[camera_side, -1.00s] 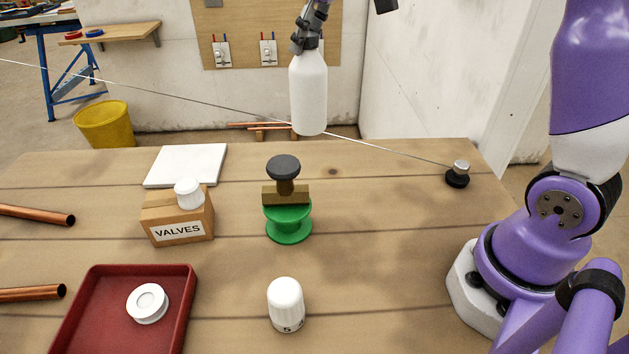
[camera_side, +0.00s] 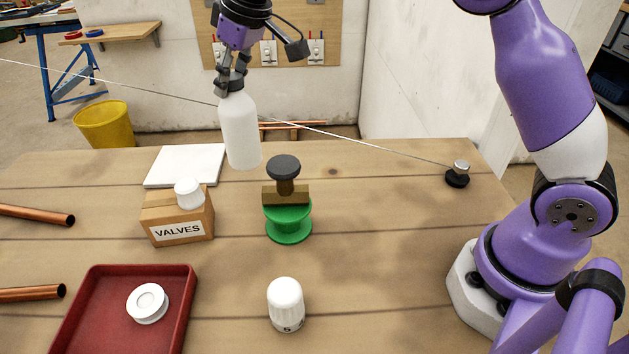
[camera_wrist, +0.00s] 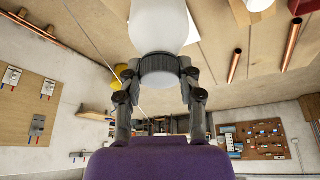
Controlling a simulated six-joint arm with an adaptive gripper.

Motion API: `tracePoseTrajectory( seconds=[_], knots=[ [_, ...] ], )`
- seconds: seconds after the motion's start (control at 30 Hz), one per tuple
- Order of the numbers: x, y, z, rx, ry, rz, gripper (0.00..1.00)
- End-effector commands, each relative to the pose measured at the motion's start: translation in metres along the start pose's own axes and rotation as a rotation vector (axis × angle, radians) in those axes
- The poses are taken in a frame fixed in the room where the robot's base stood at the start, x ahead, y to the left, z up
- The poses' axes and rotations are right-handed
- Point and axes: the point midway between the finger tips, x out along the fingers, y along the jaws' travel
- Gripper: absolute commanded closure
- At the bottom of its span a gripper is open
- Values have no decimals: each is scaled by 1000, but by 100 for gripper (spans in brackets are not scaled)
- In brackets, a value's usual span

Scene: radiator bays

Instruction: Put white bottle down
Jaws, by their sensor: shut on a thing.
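The white bottle (camera_side: 240,132) hangs upright or nearly so in my gripper (camera_side: 229,84), which is shut on its neck. In the side view the bottle shows over the back of the table, between the white tile and the green spool. Its base appears clear of the tabletop, though the exact height is hard to tell. In the wrist view the white bottle (camera_wrist: 160,25) fills the top middle, with my gripper (camera_wrist: 158,72) closed around its neck from both sides.
A white tile (camera_side: 186,165) lies at the back left. A VALVES box (camera_side: 178,217) carries a white cap (camera_side: 188,193). A green spool (camera_side: 288,222) holds a brown block and dark knob. A white thermostat head (camera_side: 286,304), red tray (camera_side: 186,285) and copper pipes (camera_side: 38,216) lie nearer. A thin line (camera_side: 340,135) crosses behind.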

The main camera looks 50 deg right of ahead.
Motion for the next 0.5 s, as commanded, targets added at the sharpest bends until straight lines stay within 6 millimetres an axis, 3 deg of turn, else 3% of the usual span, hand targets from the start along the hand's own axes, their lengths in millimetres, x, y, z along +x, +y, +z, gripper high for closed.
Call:
tracePoseTrajectory(
  seconds=[0.33, 0.5],
  knots=[
    [40, 0, 17, -1, 2, 0, 100],
    [45, 0, 18, -1, 5, 1, 100]
  ],
)
